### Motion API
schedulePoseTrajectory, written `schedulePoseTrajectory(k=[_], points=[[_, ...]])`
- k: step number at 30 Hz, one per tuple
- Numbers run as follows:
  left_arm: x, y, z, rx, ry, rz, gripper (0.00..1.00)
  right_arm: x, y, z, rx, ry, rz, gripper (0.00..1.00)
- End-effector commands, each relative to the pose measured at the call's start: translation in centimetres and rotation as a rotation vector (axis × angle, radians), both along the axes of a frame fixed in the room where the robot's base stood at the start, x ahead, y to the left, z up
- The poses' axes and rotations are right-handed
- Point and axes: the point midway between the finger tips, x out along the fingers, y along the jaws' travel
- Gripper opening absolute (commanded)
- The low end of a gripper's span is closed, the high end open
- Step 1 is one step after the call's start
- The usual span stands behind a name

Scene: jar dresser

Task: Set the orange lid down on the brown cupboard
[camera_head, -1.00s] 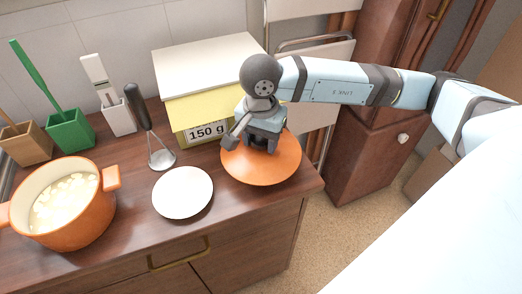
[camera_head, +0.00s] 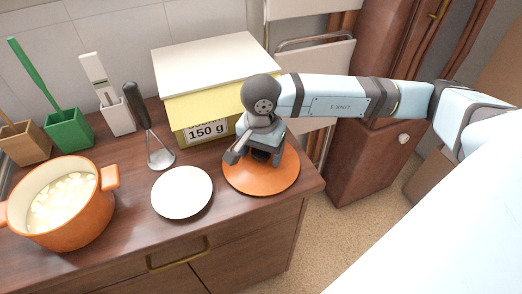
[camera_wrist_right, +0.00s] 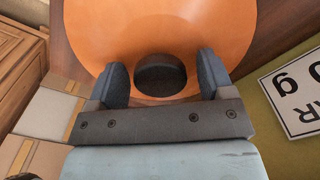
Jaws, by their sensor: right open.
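The orange lid (camera_head: 275,178) lies flat on the right end of the brown cupboard (camera_head: 225,222), in front of the yellow box. In the right wrist view the lid (camera_wrist_right: 200,30) fills the top, with its dark round knob (camera_wrist_right: 161,75) in the middle. My right gripper (camera_wrist_right: 160,80) is open around the knob, with a visible gap between the knob and each finger. In the head view my right gripper (camera_head: 262,156) is over the lid and hides the knob. My left gripper is in neither view.
A yellow box with a white top (camera_head: 215,65) and a "150 g" label stands close behind the lid. A white plate (camera_head: 182,192), a masher (camera_head: 158,155) and an orange pot (camera_head: 75,225) are to the left. The cupboard's right edge is close to the lid.

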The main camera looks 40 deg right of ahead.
Motion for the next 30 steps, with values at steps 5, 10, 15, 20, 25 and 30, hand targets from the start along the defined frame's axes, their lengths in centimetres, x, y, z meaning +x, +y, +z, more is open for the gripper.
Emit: schedulePoseTrajectory(k=[5, 10, 15, 20, 25, 30], points=[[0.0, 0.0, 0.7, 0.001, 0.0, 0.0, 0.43, 0.0, 0.0, 0.6, 0.0, 0.0, 0.0, 0.74], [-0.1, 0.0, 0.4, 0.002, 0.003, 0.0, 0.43, 0.1, 0.0, 3.4, 0.001, -0.004, 0.001, 0.74], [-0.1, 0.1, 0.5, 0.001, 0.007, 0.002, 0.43, 0.1, 0.0, 7.2, 0.001, -0.004, 0.001, 0.74], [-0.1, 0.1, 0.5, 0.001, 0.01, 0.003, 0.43, 0.1, 0.0, 10.2, 0.001, -0.003, 0.001, 0.74], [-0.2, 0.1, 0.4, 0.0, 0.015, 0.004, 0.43, 0.1, 0.0, 12.0, 0.0, -0.002, -0.001, 0.74], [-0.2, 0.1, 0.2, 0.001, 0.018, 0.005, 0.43, 0.0, 0.0, 12.4, 0.0, 0.0, 0.0, 0.74]])
